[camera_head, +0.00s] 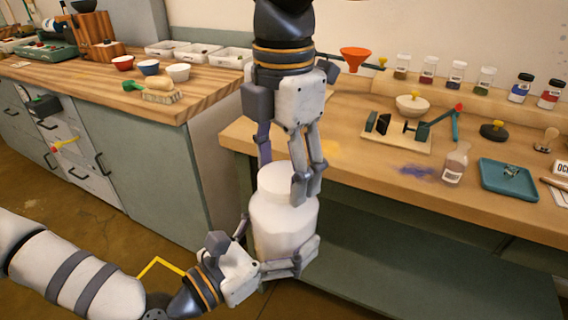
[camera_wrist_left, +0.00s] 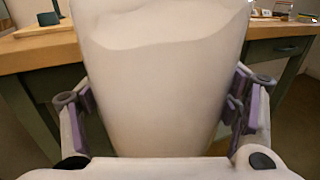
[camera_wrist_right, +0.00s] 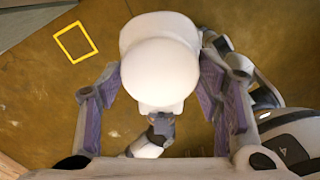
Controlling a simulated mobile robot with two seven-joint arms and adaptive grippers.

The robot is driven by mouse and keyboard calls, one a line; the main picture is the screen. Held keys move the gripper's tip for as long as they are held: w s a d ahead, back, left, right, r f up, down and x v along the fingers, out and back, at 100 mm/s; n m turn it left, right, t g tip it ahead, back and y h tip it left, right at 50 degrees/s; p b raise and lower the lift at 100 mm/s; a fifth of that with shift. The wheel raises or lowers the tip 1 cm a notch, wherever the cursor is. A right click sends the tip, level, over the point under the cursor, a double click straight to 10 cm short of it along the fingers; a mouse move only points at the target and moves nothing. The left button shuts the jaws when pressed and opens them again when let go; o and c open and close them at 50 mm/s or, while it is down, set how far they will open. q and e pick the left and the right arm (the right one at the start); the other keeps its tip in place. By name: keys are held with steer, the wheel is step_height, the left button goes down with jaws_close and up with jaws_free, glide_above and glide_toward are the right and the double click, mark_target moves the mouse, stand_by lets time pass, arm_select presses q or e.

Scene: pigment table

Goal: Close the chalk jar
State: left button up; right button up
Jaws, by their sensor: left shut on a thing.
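The white chalk jar (camera_head: 283,230) is upright in the air in front of the workbench, and it fills the middle of the left wrist view (camera_wrist_left: 160,85). My left gripper (camera_head: 282,254) is shut around its lower body. A round white lid (camera_head: 274,180) sits on top of the jar; whether it is fully seated I cannot tell. My right gripper (camera_head: 287,178) points down over the lid, with its fingers on either side. In the right wrist view the lid (camera_wrist_right: 160,72) lies between the open fingers, with small gaps visible.
The workbench (camera_head: 340,140) behind holds a press, a teal tray (camera_head: 510,178), a small bottle (camera_head: 455,163) and several pigment jars. A wooden-topped counter (camera_head: 110,90) stands at the left with bowls and a brush. A yellow square outline (camera_wrist_right: 75,42) marks the floor.

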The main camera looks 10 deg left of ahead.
steer(key=c, duration=0.4)
steer(key=shift+o, duration=0.2)
steer(key=m, duration=2)
steer(key=shift+m, duration=0.3)
steer(key=o, duration=1.3)
